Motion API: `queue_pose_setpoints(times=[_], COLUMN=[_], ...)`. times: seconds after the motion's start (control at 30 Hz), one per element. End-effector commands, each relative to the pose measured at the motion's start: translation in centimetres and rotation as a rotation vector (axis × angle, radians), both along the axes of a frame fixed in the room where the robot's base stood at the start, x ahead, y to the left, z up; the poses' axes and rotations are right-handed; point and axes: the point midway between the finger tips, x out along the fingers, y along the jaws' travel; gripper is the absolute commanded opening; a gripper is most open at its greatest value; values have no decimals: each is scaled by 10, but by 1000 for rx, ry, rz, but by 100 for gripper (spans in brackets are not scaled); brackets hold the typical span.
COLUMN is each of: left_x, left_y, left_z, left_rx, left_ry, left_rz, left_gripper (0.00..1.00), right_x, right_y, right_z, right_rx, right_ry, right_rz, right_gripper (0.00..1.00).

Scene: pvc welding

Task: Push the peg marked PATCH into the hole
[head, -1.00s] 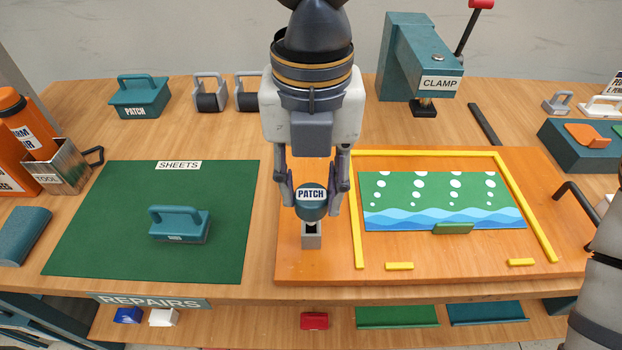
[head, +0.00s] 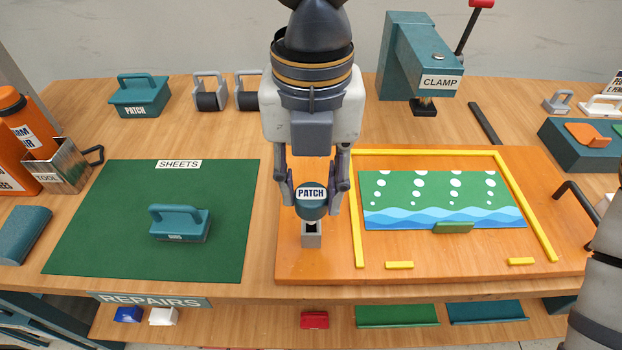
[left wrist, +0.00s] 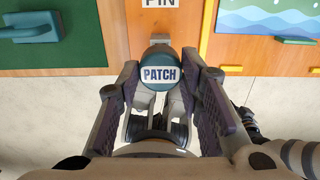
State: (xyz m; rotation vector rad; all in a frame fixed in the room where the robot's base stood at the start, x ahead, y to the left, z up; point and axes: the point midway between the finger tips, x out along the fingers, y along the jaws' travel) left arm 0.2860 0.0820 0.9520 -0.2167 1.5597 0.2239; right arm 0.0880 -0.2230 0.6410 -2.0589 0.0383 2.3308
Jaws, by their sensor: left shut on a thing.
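The peg marked PATCH (head: 311,203) has a round teal head with a white label. It sits at the grey square socket (head: 311,236) on the orange board; how deep its shaft is in the hole is hidden. My left gripper (head: 311,200) is shut on the peg's head, pointing down, a finger on each side. In the left wrist view the peg (left wrist: 160,70) shows between the fingers (left wrist: 160,90). Part of an arm shows at the right edge of the head view, but no right gripper is seen.
Yellow rails (head: 356,215) frame a green and blue sheet (head: 440,200) right of the socket. A teal-handled block (head: 180,223) sits on the green mat (head: 100,240) at left. A teal clamp (head: 420,60) stands behind. The mat's right part is clear.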

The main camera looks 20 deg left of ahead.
Motion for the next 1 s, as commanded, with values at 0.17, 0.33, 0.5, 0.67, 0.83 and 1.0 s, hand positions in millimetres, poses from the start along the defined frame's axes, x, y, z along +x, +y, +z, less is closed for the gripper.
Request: queue_pose_setpoints(times=[0.17, 0.33, 0.5, 0.67, 0.83, 1.0], left_x=[0, 0, 0, 0, 0, 0], left_y=[0, 0, 0, 0, 0, 0], left_z=[-5, -9, -14, -18, -22, -26], left_rx=[1, 1, 1, 1, 1, 0], left_ry=[1, 1, 0, 0, 1, 0], left_rz=[0, -1, -1, -1, 0, 0], left_gripper=[0, 0, 0, 0, 0, 0], right_x=[0, 0, 0, 0, 0, 0], right_y=[0, 0, 0, 0, 0, 0], right_z=[0, 0, 0, 0, 0, 0], right_rx=[0, 0, 0, 0, 0, 0], right_ry=[0, 0, 0, 0, 0, 0], right_rz=[0, 0, 0, 0, 0, 0], right_gripper=[40, 40, 40, 40, 40, 40])
